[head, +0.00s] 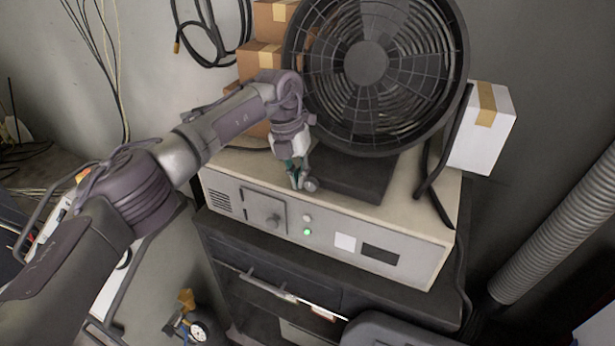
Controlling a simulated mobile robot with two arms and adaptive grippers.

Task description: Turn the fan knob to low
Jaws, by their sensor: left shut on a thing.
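The black fan (366,63) stands on its dark base (350,178) on top of a beige control box. A small round grey fan knob (311,185) sits at the front left corner of the fan's base. My left gripper (298,182) reaches down from the left to this corner and is shut on the fan knob. The fingers partly cover the knob, so its pointer and setting cannot be read. My right gripper is not in view.
The control box front (330,235) has another grey knob (274,219) and a lit green light (307,232). Cardboard boxes (262,58) stand behind left, a white box (482,128) right. Black cables hang beside the fan. A grey hose (555,230) runs at far right.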

